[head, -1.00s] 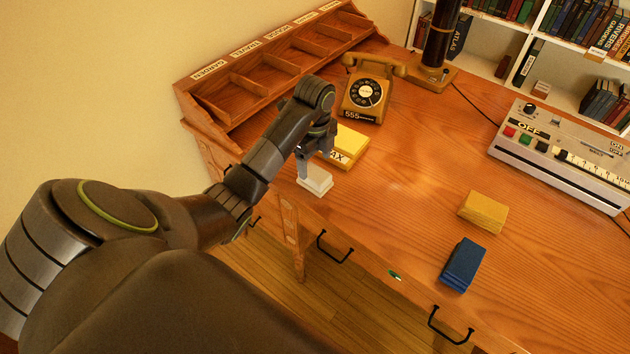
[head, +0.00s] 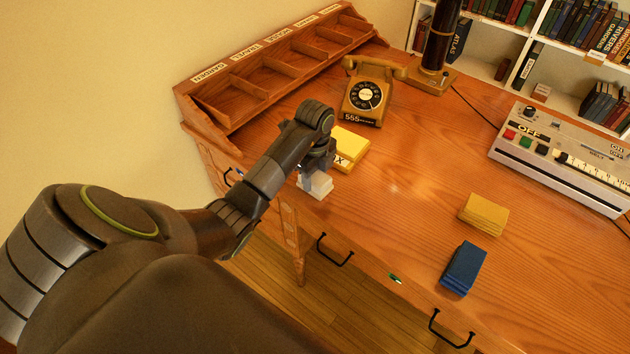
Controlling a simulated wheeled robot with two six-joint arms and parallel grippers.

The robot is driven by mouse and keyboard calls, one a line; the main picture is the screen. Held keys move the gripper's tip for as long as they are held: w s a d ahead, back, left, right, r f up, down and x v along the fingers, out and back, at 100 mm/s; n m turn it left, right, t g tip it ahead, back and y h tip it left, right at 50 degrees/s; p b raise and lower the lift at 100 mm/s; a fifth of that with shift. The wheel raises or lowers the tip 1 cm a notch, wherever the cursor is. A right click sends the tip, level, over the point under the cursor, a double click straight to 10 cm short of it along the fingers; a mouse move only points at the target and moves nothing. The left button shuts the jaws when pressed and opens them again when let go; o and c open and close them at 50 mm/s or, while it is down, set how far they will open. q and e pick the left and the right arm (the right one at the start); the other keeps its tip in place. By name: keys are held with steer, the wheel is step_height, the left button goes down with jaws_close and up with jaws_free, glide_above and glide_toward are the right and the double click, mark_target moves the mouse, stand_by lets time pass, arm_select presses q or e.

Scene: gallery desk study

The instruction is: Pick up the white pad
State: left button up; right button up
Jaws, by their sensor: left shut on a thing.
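The white pad (head: 321,188) is at the front left of the wooden desk, just in front of the yellow box. My left gripper (head: 315,177) points down over it and is shut on it. The gripper and wrist hide part of the pad's top. I cannot tell whether the pad still touches the desk. My right gripper is not in view.
A yellow box (head: 350,146) lies close behind the pad, with a telephone (head: 366,98) beyond. A wooden pigeonhole rack (head: 250,88) stands at the back left. A yellow pad (head: 483,214) and a blue pad (head: 463,268) lie to the right. The desk's middle is clear.

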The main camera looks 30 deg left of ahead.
mark_target(315, 175)
arm_select(q)
steer(key=shift+r, duration=0.15)
steer(key=shift+w+r, duration=0.1)
steer(key=shift+r, duration=0.2)
step_height(315, 175, up, 4)
steer(key=shift+f+p, duration=0.15)
steer(key=shift+p, duration=0.25)
step_height(315, 175, up, 4)
steer(key=p, duration=0.3)
steer(key=shift+f, duration=0.15)
steer(key=shift+r+p, duration=0.9)
steer(key=shift+p, duration=0.15)
steer(key=o, duration=0.5)
steer(key=c, duration=0.4)
